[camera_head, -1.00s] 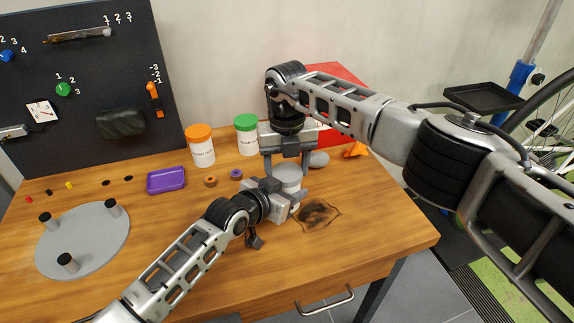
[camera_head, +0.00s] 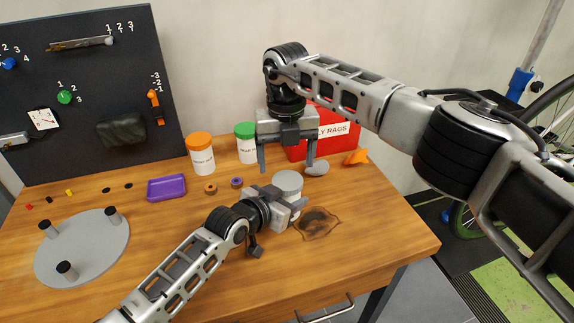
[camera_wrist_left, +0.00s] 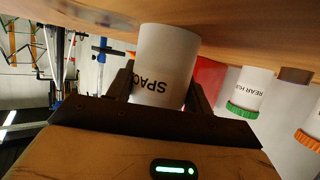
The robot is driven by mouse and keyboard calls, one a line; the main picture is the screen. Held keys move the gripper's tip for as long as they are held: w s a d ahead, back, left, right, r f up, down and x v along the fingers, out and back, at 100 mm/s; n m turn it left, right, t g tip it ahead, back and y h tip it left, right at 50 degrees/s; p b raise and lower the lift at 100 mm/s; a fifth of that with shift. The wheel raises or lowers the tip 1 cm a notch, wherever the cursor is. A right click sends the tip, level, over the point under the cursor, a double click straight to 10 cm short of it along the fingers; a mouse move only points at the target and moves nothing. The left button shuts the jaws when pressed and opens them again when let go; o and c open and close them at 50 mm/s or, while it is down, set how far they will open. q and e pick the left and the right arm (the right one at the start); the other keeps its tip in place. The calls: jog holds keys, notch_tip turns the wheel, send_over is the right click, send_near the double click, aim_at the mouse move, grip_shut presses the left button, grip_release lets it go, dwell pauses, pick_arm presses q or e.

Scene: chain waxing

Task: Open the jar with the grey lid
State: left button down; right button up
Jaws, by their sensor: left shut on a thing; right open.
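The jar with the grey top (camera_head: 288,181) stands near the middle of the workbench, between the fingers of my left gripper (camera_head: 289,203). In the left wrist view my left gripper (camera_wrist_left: 160,92) is shut on the white body of this jar (camera_wrist_left: 165,55), whose label starts "SPAC"; that view is upside down and the gripper hides the jar's lid end. My right gripper (camera_head: 287,166) is open and empty, pointing down just above and behind the jar. Its fingers are apart from the grey top.
Behind stand an orange-lidded jar (camera_head: 201,156), a green-lidded jar (camera_head: 246,145) and a red rags box (camera_head: 335,143). A grey oval object (camera_head: 317,169) and an orange item (camera_head: 356,157) lie right. A purple tray (camera_head: 167,187) and grey disc (camera_head: 75,262) lie left.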

aim_at(288, 180)
notch_tip(288, 180, up, 3)
jog(key=m, duration=0.6)
jog(key=shift+d+m, duration=0.1)
jog(key=shift+m, duration=0.5)
jog(key=shift+f, duration=0.15)
notch_tip(288, 180, down, 7)
jog(key=shift+f, duration=0.2)
jog(key=c, duration=1)
jog(key=n, duration=0.6)
jog(key=shift+c, duration=0.2)
